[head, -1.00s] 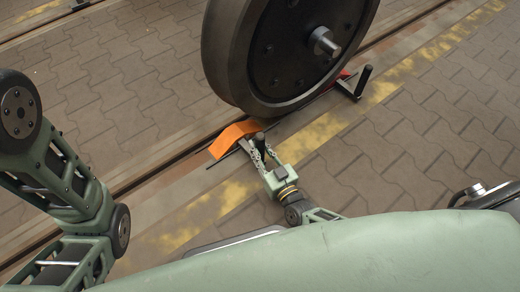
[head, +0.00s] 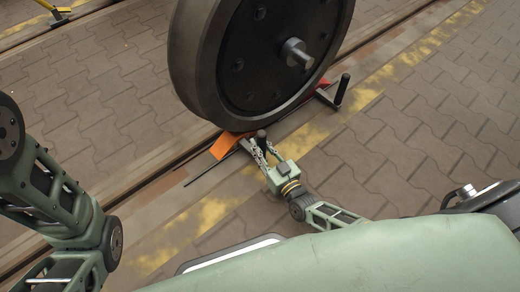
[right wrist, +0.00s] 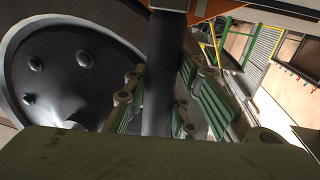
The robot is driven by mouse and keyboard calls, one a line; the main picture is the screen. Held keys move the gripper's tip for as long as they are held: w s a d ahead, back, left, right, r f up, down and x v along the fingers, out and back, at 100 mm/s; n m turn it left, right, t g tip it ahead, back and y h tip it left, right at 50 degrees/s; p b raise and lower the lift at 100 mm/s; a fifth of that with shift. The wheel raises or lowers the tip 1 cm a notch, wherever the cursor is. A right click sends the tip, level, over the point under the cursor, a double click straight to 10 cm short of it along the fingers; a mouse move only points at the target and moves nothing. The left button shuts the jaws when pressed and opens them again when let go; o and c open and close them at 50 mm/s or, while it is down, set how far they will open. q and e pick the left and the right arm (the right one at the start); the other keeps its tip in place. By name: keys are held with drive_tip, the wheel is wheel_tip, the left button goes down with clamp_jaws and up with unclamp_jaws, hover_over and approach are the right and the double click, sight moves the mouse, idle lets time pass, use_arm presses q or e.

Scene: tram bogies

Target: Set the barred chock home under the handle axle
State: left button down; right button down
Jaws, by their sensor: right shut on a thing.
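The orange chock (head: 226,145) lies at the rail, tucked against the lower left of the big dark wheel (head: 262,60). Its far end is partly hidden by the wheel, so I cannot tell how tightly they touch. My right gripper (head: 261,146) is shut on the chock's dark upright handle (head: 262,134). In the right wrist view the handle (right wrist: 162,75) stands between the fingers, with a bit of orange at the top. The wheel's pale axle stub (head: 297,53) sticks out towards me. My left gripper is out of view; only that arm shows.
A red chock (head: 323,84) with a black handle (head: 342,90) stands on the wheel's right side. A thin dark rod (head: 208,171) lies along the rail. A yellow thing (head: 57,17) is at the far upper left. The paving at right is clear.

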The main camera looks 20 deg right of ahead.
drive_tip(key=shift+d, duration=0.2)
drive_tip(key=c, duration=1.4)
unclamp_jaws()
drive_tip(key=s, duration=0.4)
drive_tip(key=s+d, duration=0.1)
drive_tip(key=s, duration=0.2)
drive_tip(key=s+d, duration=0.1)
drive_tip(key=s, duration=0.3)
drive_tip(key=shift+s+d, duration=0.1)
drive_tip(key=shift+s, duration=0.25)
